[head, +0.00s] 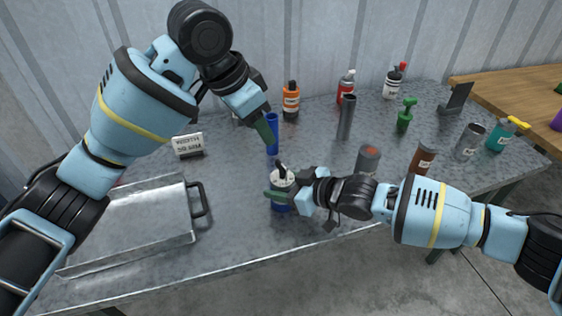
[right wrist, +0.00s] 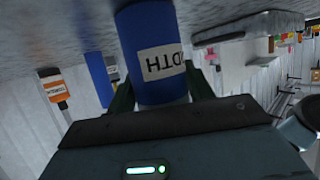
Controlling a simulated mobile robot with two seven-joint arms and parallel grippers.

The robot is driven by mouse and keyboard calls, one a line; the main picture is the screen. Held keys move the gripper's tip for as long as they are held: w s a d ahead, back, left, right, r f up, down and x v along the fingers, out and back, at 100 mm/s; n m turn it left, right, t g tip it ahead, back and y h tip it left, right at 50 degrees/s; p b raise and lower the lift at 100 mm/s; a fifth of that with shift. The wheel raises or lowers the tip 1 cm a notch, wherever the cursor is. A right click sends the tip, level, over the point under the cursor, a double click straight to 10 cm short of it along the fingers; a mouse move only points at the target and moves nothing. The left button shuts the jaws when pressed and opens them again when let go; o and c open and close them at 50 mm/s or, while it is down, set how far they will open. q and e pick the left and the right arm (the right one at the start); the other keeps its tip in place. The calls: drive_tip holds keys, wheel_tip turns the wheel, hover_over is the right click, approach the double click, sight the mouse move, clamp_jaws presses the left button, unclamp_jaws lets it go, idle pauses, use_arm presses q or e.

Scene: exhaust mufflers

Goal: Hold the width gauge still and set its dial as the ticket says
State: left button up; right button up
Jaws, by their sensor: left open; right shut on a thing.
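The width gauge (head: 281,207) is a blue cylinder with a white band and a dark dial (head: 281,168) on top. It appears upright on the table. My right gripper (head: 284,194) is shut around its side. The right wrist view shows the blue body (right wrist: 145,22) between the fingers, with a label ending in "DTH". My left gripper (head: 264,128) is open and empty, pointing down above and behind the gauge, apart from it. The ticket (head: 188,145) stands at the back left; it reads "WIDTH" over a small number in MM that I cannot read surely. The dial's setting is too small to read.
A blue cylinder (head: 273,144) stands right behind my left fingertips. The table's front edge is close to the gauge.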

drive_tip(key=o, duration=1.1)
drive_tip(key=shift+d, duration=0.1)
drive_tip(key=v, duration=1.2)
drive_tip(key=shift+r, duration=0.1)
